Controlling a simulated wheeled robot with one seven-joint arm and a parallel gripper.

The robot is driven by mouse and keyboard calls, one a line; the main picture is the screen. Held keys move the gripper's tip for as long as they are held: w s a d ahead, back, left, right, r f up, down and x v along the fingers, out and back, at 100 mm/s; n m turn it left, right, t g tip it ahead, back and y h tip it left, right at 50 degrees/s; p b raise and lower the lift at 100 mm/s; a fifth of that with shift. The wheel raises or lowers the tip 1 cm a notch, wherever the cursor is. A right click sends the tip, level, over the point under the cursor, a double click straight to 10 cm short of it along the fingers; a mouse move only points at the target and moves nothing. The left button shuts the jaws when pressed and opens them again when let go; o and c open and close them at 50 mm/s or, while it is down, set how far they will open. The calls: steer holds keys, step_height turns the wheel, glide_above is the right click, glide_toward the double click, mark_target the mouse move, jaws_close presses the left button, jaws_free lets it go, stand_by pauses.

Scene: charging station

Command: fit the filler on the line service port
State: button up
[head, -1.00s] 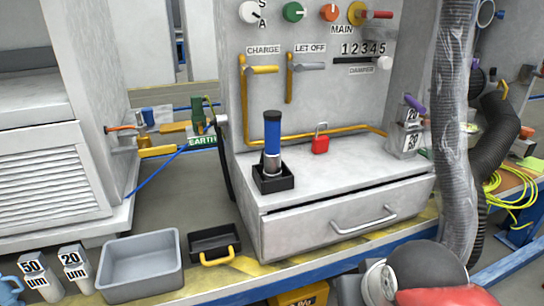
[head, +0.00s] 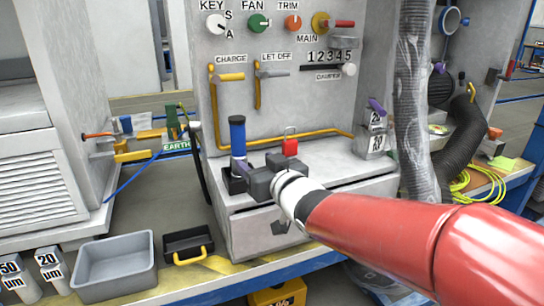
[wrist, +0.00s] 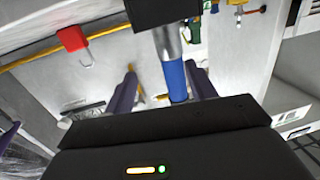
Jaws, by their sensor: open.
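The filler, a blue-handled cylinder with a silver lower part (head: 238,138), stands upright in a black square holder (head: 233,184) on the drawer unit's top. In the wrist view, which is upside down, its blue part (wrist: 173,82) shows between my fingers, nearer the right one. My gripper (wrist: 163,90) is open, with its fingers on either side of the filler, not visibly gripping it. In the head view my gripper's dark body (head: 262,182) is just right of the filler and hides part of its lower end. No label marks the line service port; brass and blue pipe fittings (head: 135,122) show at left.
A clear wrapped hose (head: 412,100) stands to the right. A grey bin (head: 115,266) and a black tray with yellow handle (head: 188,244) sit at front left. The green EARTH label (head: 177,145) is left of the panel.

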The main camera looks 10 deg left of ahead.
mark_target(234, 143)
steer(key=shift+s+a+r+n+y, duration=0.1)
steer(key=shift+a+n+y, duration=0.1)
steer(key=shift+a, duration=0.25)
steer(key=shift+s+a+r+n+y, duration=0.1)
steer(key=shift+a+y, duration=0.1)
steer(key=shift+a, duration=0.2)
steer(key=shift+w+a+r, duration=0.15)
steer(key=shift+a, duration=0.1)
steer(key=x, duration=0.2)
steer(key=p+x, duration=0.1)
steer(key=x, duration=0.2)
steer(key=r+x, duration=0.1)
steer(key=x, duration=0.1)
steer(key=shift+w+p, duration=0.25)
steer(key=shift+p, duration=0.1)
steer(key=shift+c, duration=0.5)
jaws_close()
